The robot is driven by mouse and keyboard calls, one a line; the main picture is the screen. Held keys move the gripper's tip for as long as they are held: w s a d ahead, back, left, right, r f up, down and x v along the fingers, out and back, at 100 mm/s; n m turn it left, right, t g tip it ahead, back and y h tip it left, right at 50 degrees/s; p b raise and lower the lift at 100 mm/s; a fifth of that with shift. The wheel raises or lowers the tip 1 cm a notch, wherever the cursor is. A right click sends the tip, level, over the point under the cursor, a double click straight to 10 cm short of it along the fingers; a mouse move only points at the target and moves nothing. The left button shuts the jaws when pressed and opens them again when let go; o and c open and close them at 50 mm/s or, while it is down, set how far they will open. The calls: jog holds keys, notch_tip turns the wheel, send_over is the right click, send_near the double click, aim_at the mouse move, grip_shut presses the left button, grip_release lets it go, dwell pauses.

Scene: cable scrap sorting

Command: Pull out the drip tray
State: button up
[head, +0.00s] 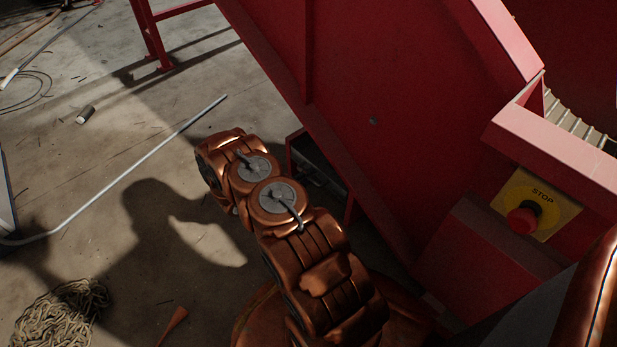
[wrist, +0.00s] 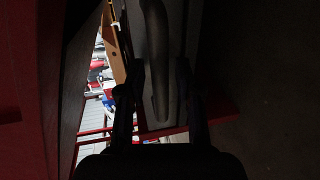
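A dark, shallow box shape that looks like the drip tray (head: 322,168) shows in the head view, low beneath the red machine and partly hidden by my copper-coloured arm. My gripper is hidden behind the arm in the head view. In the wrist view, my gripper's (wrist: 161,68) two dark fingers stand apart, so it is open. A grey, rounded, tapering piece (wrist: 156,50) lies between the fingers in the picture. I cannot tell whether it is the tray's handle or whether the fingers touch it. The wrist view is very dark.
The red machine (head: 380,110) fills the right, with a red stop button (head: 521,221) on a yellow plate. A pale bar (head: 140,160), a small cylinder (head: 85,114) and a heap of rope (head: 65,315) lie on the concrete floor. Floor left of the arm is mostly clear.

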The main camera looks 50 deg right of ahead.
grip_shut()
jog(key=shift+a, duration=0.1)
dwell(0.4)
